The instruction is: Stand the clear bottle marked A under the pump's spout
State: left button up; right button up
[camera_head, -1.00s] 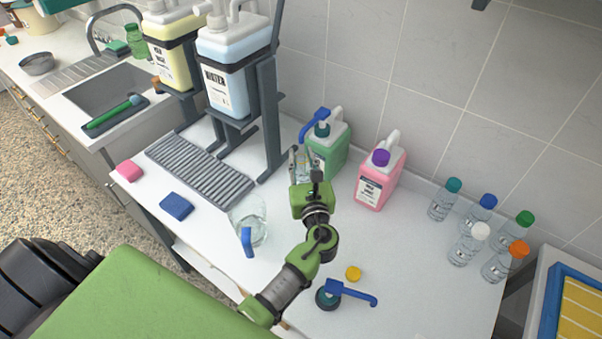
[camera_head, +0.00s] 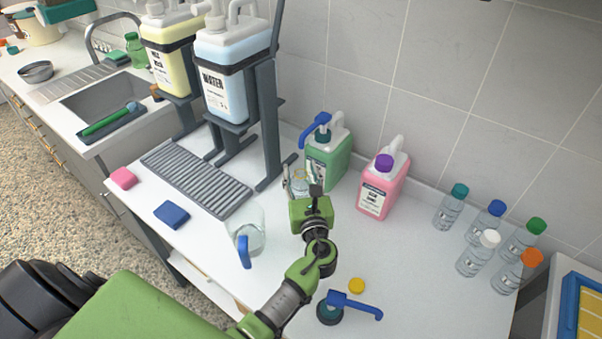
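The green jug (camera_head: 338,164) stands against the back of the counter. Its blue pump (camera_head: 316,128) has a spout reaching left and down. My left gripper (camera_head: 300,178) is just in front of the jug, below and beside the spout. A small clear bottle (camera_head: 298,184) shows between its fingers, partly hidden by them. I cannot read a mark A on it, nor tell if the fingers press on it or if it is exactly under the spout. My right gripper is not in view.
A pink jug (camera_head: 382,189) stands right of the green one. Several capped clear bottles (camera_head: 474,255) are further right. A loose blue pump (camera_head: 345,305) and yellow cap (camera_head: 357,286) lie at front. A drip grate (camera_head: 197,178) is left.

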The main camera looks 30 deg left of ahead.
pick_arm(q)
jog(key=b+v, duration=0.1)
jog(key=v, duration=1.1)
jog(key=shift+b, duration=0.4)
